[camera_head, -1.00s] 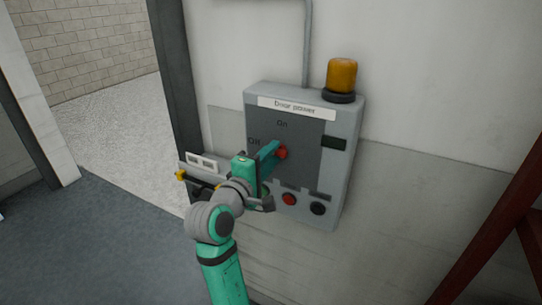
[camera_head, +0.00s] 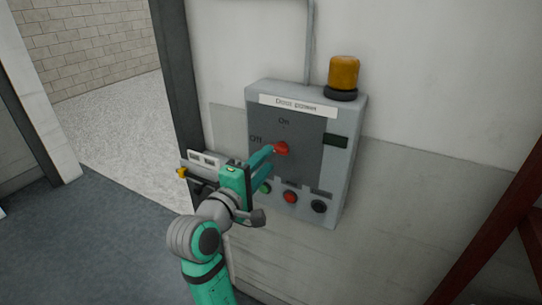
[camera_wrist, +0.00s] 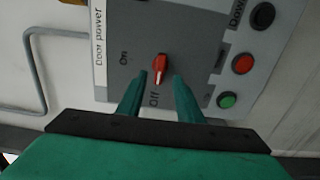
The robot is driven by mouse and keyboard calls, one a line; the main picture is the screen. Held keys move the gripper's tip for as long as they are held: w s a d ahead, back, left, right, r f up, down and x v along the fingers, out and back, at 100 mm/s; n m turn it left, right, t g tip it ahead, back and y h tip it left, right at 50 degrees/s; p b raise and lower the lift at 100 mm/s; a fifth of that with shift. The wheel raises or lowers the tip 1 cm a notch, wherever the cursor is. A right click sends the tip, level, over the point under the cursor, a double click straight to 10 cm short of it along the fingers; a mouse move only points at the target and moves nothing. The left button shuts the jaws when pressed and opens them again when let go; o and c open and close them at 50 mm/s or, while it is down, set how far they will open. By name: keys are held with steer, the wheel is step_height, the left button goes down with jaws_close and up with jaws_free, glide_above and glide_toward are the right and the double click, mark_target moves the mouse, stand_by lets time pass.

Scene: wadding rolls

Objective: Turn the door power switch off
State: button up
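The door power switch is a red knob (camera_head: 282,149) on a grey control box (camera_head: 352,125) on the wall. In the wrist view the knob (camera_wrist: 160,68) has its white-marked end towards the "Off" label, and in the head view it points left towards "Off". My gripper (camera_head: 270,157) is just left of and below the knob. In the wrist view my gripper (camera_wrist: 159,81) is open, one finger on each side of the knob's pointer end, with gaps between. Nothing is held.
Green (camera_head: 264,188), red (camera_head: 290,197) and black (camera_head: 319,207) buttons sit below the switch. An orange beacon (camera_head: 343,73) tops the box. A dark door frame (camera_head: 176,80) stands left, a red beam (camera_head: 500,225) right.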

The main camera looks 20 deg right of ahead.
steer(key=v, duration=0.6)
steer(key=shift+s, duration=0.1)
steer(key=s+a+f+n+t+y, duration=0.1)
steer(key=a+f+t+y, duration=0.2)
steer(key=f, duration=0.9)
steer(key=s+a+f+n+t+y, duration=0.15)
steer(key=a+f+y, duration=0.35)
steer(key=f, duration=0.6)
steer(key=s+a+f+m+y, duration=0.25)
steer(key=s+a+f, duration=0.45)
steer(key=s+f, duration=0.4)
steer(key=s+a+m+y, duration=0.1)
steer(key=s+m, duration=0.3)
steer(key=s, duration=0.8)
steer(key=s+a+f+m+y, duration=0.1)
steer(key=s+a+m+y, duration=0.1)
steer(key=s, duration=0.9)
steer(key=shift+s+f+m+y, duration=0.25)
steer(key=shift+s+m+y, duration=0.1)
steer(key=shift+m, duration=0.55)
